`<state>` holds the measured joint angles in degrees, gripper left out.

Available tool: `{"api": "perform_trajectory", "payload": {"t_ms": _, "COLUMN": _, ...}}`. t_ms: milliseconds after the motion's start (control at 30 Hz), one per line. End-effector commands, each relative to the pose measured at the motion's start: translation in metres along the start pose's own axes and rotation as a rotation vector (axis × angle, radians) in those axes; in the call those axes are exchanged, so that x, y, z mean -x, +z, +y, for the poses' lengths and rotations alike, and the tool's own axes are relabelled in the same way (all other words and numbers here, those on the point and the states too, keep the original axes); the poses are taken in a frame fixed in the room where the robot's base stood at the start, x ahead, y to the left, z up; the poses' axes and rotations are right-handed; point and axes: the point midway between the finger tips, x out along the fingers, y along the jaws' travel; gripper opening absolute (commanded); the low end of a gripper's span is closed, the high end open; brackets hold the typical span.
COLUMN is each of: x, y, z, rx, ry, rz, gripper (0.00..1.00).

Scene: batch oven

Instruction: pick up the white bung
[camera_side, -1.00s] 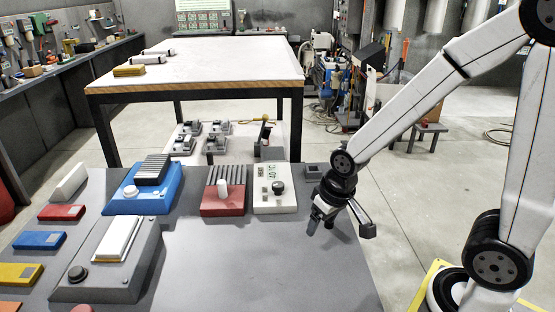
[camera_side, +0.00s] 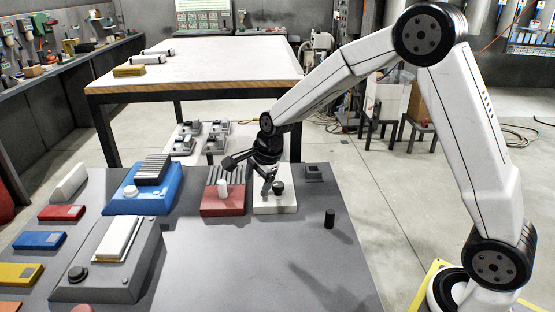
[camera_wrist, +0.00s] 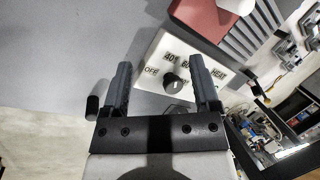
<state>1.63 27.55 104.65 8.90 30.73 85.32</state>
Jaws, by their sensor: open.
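A short white upright piece (camera_side: 222,190), which looks like the white bung, stands at the front of the red ribbed block (camera_side: 222,208). In the wrist view, a white round piece (camera_wrist: 238,4) on the red block (camera_wrist: 205,18) is cut by the top edge. My gripper (camera_side: 267,188) is over the white dial panel (camera_side: 274,207), just right of the bung and apart from it. In the wrist view, my gripper (camera_wrist: 161,75) is open and empty, with the black dial (camera_wrist: 172,82) seen between its fingers.
A black peg (camera_side: 330,218) stands on the grey bench near its right edge. A small dark square socket (camera_side: 314,173) is behind it. The blue unit (camera_side: 140,197) and a grey unit with a white top (camera_side: 117,250) stand left. The bench's front middle is clear.

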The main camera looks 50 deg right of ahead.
Motion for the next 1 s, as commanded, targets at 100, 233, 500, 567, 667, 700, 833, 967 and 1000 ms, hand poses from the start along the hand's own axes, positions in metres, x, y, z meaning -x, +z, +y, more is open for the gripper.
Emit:
{"api": "perform_trajectory", "payload": {"t_ms": 100, "x": -0.009, "y": 0.001, "z": -0.021, "rx": -0.18, "ry": -0.007, "rz": -0.012, "gripper": 0.79}}
{"api": "perform_trajectory", "payload": {"t_ms": 233, "x": -0.017, "y": 0.001, "z": -0.042, "rx": -0.379, "ry": -0.012, "rz": -0.027, "gripper": 0.79}}
{"api": "perform_trajectory", "payload": {"t_ms": 500, "x": -0.036, "y": 0.003, "z": -0.082, "rx": -0.789, "ry": -0.015, "rz": -0.066, "gripper": 0.79}}
{"api": "perform_trajectory", "payload": {"t_ms": 567, "x": -0.04, "y": 0.003, "z": -0.089, "rx": -0.871, "ry": -0.013, "rz": -0.074, "gripper": 0.79}}
{"api": "perform_trajectory", "payload": {"t_ms": 667, "x": -0.044, "y": 0.004, "z": -0.098, "rx": -0.982, "ry": -0.011, "rz": -0.086, "gripper": 0.79}}
{"api": "perform_trajectory", "payload": {"t_ms": 700, "x": -0.046, "y": 0.004, "z": -0.101, "rx": -1.018, "ry": -0.009, "rz": -0.089, "gripper": 0.79}}
{"api": "perform_trajectory", "payload": {"t_ms": 833, "x": -0.049, "y": 0.004, "z": -0.107, "rx": -1.095, "ry": -0.006, "rz": -0.098, "gripper": 0.79}}
{"api": "perform_trajectory", "payload": {"t_ms": 967, "x": -0.05, "y": 0.004, "z": -0.109, "rx": -1.121, "ry": -0.005, "rz": -0.101, "gripper": 0.79}}
{"api": "perform_trajectory", "payload": {"t_ms": 1000, "x": -0.05, "y": 0.004, "z": -0.109, "rx": -1.122, "ry": -0.004, "rz": -0.101, "gripper": 0.79}}
